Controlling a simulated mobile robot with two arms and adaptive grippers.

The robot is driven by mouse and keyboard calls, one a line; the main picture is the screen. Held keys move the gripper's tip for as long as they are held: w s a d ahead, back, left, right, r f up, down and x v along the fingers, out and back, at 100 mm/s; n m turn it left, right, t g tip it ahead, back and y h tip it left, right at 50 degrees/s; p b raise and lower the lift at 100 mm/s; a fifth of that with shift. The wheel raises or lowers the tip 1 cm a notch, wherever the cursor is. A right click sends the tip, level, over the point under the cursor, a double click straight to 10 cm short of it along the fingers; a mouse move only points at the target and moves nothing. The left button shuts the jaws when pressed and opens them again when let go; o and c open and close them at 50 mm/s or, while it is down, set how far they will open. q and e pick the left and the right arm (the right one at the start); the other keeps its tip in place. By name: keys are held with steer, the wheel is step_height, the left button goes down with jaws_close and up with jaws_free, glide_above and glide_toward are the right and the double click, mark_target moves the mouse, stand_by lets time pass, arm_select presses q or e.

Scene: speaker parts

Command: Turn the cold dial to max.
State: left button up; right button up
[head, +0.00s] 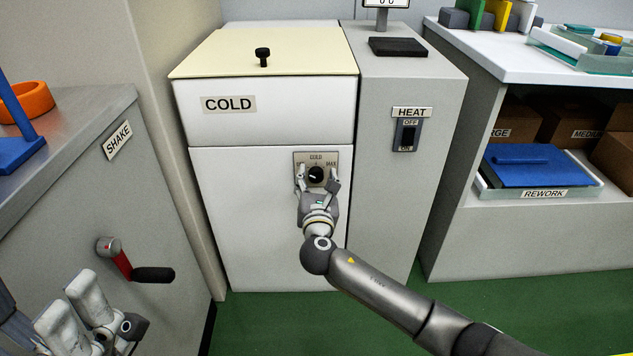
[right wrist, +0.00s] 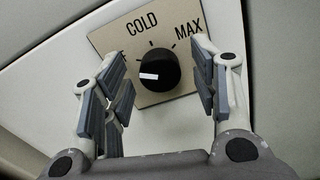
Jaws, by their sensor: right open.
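The cold dial (head: 316,174) is a black round knob on a beige plate marked COLD and MAX, on the front of the white COLD cabinet (head: 262,225). In the right wrist view the knob (right wrist: 157,68) carries a white mark on its left part, which points left, away from the MAX label (right wrist: 188,28). My right gripper (head: 317,178) is open, with one finger on each side of the knob and a gap visible on both sides. It also shows in the right wrist view (right wrist: 160,88). My left gripper (head: 72,303) is at the lower left, fingers apart and empty.
The HEAT unit (head: 385,190) with its switch (head: 406,135) stands right of the cabinet. A SHAKE bench (head: 85,190) with a red-and-black crank (head: 125,264) is at the left, close to my left gripper. A shelf (head: 540,235) is at the right.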

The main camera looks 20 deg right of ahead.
steer(key=c, duration=1)
steer(key=shift+c, duration=0.2)
